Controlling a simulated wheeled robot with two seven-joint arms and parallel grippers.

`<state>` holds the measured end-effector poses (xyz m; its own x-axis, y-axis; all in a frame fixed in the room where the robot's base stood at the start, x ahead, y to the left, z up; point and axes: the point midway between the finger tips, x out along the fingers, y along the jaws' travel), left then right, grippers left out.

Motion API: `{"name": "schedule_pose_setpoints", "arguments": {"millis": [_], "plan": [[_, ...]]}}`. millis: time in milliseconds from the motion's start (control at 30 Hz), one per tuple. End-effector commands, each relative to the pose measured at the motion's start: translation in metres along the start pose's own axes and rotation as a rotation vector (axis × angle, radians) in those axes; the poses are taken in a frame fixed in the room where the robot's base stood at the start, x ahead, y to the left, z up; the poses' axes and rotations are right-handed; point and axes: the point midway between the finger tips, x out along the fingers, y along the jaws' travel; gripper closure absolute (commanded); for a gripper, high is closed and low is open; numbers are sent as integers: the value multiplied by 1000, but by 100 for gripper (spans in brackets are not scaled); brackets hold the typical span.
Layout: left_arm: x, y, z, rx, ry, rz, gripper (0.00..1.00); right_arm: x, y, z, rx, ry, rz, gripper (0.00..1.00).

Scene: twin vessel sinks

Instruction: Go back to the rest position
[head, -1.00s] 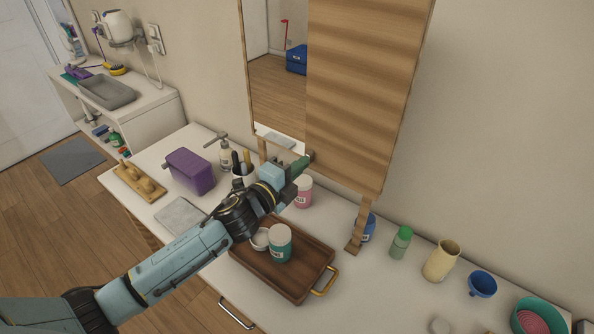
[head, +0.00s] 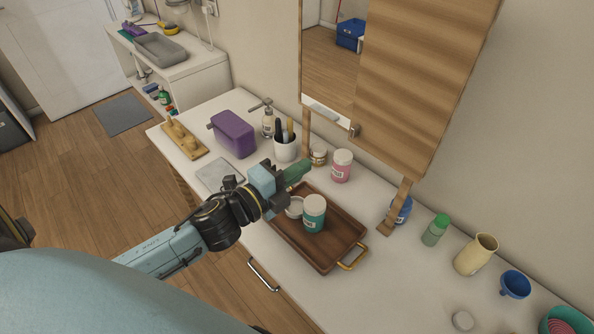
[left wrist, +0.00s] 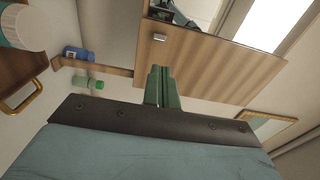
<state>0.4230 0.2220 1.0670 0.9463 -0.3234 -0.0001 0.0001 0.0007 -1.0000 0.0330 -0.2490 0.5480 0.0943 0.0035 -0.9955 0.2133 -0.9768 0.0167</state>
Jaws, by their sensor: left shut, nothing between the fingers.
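My left gripper (head: 299,170) is shut and empty, above the back-left part of the wooden tray in the head view. Its green fingers are together in the left wrist view (left wrist: 162,87), with the wooden cabinet door behind them. The tray (head: 340,254) holds a teal jar with a white lid (head: 314,214) and a small white round item (head: 294,207), partly hidden by the gripper. My left arm comes in from the lower left. My right gripper is not in view.
A mirror cabinet (head: 420,75) on wooden posts stands over the counter. A purple box (head: 233,135), a cup of brushes (head: 285,148), a pink jar (head: 341,166), a green bottle (head: 435,230) and a yellow vase (head: 476,254) stand nearby. Floor is open at left.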

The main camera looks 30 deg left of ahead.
Motion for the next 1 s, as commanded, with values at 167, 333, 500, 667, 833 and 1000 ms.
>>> {"name": "schedule_pose_setpoints", "arguments": {"millis": [167, 333, 500, 667, 833, 1000], "plan": [[-5, 0, 0, 1, 0, 0, 100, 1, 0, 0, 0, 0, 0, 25], [-6, 2, 2, -35, -28, 13, 100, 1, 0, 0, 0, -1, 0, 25], [-20, 19, 14, -284, -212, 108, 100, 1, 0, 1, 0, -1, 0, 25], [-56, 55, 17, -655, -480, 278, 100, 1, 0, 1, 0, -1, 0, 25], [-105, 92, -2, -993, -736, 479, 100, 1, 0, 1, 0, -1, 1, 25], [-147, 112, -30, -1208, -914, 645, 100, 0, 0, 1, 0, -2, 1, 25]]}}
